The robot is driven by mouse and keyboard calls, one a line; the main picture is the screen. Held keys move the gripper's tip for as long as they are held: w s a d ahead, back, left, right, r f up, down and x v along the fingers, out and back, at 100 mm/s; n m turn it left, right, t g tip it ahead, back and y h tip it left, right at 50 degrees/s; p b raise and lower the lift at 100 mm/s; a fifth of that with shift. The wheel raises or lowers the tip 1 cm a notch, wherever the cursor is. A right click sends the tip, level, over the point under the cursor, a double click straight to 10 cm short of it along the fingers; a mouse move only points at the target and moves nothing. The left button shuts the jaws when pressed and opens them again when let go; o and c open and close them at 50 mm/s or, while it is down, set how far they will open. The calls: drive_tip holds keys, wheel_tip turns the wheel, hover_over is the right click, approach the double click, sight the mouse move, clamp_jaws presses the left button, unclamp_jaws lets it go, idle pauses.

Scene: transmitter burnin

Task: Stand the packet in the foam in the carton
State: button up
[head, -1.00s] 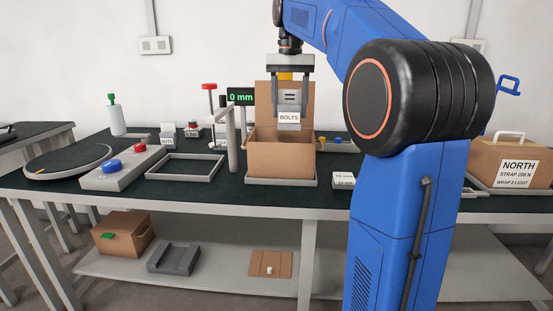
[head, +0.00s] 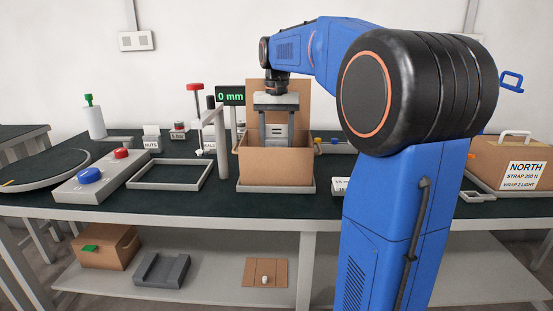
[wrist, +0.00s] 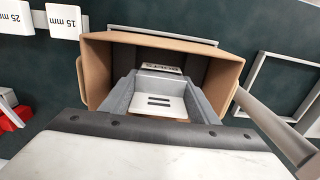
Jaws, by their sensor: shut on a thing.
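The brown carton (head: 275,168) stands open on a grey tray on the bench, its back flap upright. My gripper (head: 277,140) points down into the carton, its fingertips hidden behind the front wall. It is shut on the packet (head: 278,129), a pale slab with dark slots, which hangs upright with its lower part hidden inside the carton. In the wrist view the packet (wrist: 160,94) sits between the two grey fingers, within the carton walls (wrist: 223,75), and part of its BOLTS label shows.
A grey post (head: 222,145) stands close left of the carton, by an empty frame (head: 170,187). A button box (head: 105,172) is further left. A carton marked NORTH (head: 515,164) stands at the right. My own arm covers the bench to the right of the carton.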

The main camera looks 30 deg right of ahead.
sight(277, 138)
drive_tip(key=shift+f, duration=2.55)
drive_tip(key=o, duration=1.2)
drive_tip(key=shift+f, duration=0.15)
wheel_tip(277, 138, up, 12)
drive_tip(key=shift+r, duration=0.15)
